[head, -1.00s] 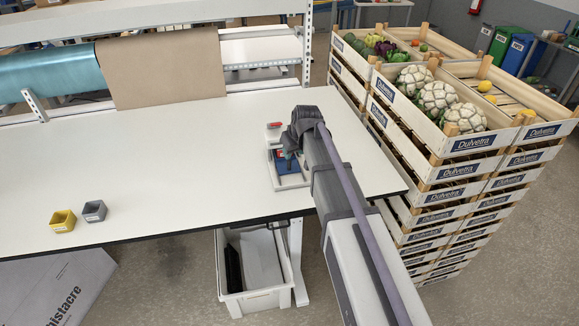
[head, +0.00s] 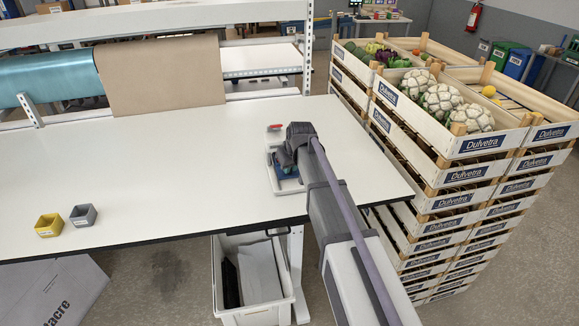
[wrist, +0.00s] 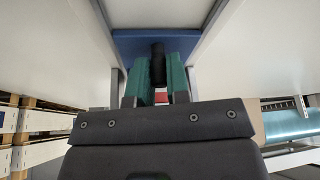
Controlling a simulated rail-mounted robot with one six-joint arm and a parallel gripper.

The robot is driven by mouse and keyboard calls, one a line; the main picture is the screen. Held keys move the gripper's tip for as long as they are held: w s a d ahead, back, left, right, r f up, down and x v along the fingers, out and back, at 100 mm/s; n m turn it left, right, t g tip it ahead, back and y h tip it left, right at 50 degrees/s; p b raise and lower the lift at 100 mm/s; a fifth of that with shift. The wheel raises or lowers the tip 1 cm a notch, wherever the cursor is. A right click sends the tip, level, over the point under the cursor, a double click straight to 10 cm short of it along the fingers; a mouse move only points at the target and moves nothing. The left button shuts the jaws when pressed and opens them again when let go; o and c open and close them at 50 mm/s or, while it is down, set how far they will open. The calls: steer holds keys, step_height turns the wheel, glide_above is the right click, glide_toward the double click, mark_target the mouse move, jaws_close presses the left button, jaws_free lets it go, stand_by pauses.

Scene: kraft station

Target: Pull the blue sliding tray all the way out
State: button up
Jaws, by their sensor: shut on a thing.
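The blue sliding tray (head: 289,184) sits in a light grey frame (head: 272,176) near the right end of the white table. My arm covers much of it in the head view. In the wrist view the tray's blue surface (wrist: 158,46) shows beyond the fingers, between pale rails.
A small red-topped item (head: 275,127) lies behind the frame. Stacked crates (head: 440,150) stand close beyond the table's right end. A white tub (head: 250,280) is below the front edge.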

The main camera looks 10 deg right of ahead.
jaws_close()
steer(key=s, duration=1)
steer(key=shift+s+f, duration=0.1)
steer(key=shift+s, duration=0.15)
steer(key=shift+o, duration=2.3)
jaws_free()
steer(key=shift+s, duration=0.1)
steer(key=shift+o, duration=1.1)
steer(key=p+v, duration=1)
steer(key=shift+r, duration=0.45)
steer(key=shift+d, duration=0.15)
